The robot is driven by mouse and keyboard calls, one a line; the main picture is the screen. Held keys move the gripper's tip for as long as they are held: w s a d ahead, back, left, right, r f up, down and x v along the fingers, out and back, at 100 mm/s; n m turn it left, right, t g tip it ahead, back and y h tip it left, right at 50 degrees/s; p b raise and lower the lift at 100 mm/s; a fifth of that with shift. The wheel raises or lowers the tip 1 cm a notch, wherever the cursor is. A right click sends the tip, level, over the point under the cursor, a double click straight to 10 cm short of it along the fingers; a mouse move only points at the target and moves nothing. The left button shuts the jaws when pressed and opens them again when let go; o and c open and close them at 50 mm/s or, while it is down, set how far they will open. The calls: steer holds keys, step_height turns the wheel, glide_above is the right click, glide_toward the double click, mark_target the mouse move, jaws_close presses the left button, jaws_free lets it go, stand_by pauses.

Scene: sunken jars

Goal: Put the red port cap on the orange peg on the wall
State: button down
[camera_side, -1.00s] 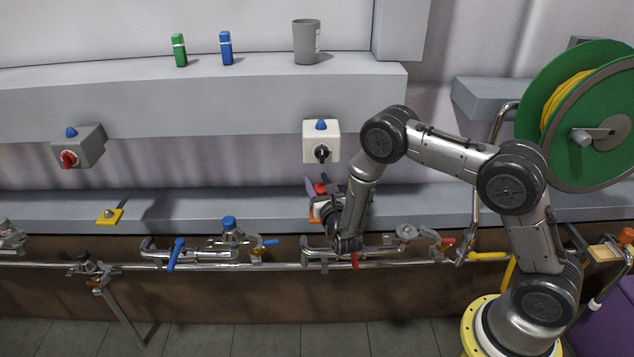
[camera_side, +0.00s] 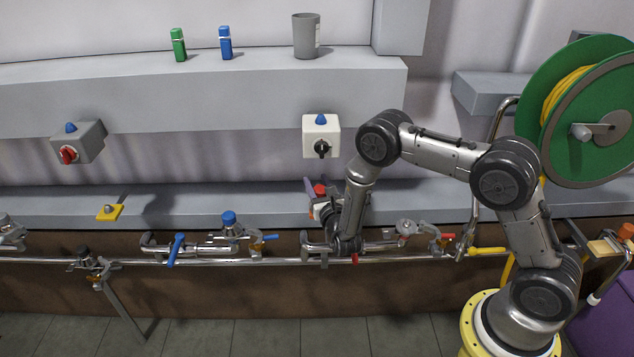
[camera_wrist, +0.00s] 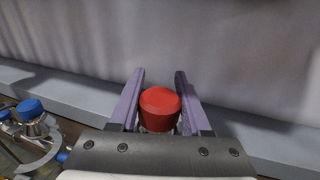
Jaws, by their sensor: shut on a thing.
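The red port cap (camera_wrist: 160,106) sits between the two purple fingers of my gripper (camera_wrist: 160,78) in the wrist view, its rounded top facing the camera. My gripper is shut on it. In the side view the red cap (camera_side: 320,190) shows small beside a purple finger (camera_side: 309,188), above the chrome pipework and in front of the grey ledge. My wrist hides much of what is around and below it. I cannot tell whether the cap is clear of the fitting beneath it.
A white switch box (camera_side: 321,136) is on the wall above my gripper. A valve with a blue cap (camera_side: 229,219) stands to the left, along the pipe rail (camera_side: 200,261). A green hose reel (camera_side: 575,110) is at the right. The upper shelf (camera_side: 190,103) juts out above.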

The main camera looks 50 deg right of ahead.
steer(key=shift+c, duration=1.4)
jaws_free()
steer(key=shift+s+f, duration=0.1)
steer(key=v, duration=1.3)
steer(key=shift+s+a, duration=0.2)
steer(key=shift+s, duration=0.05)
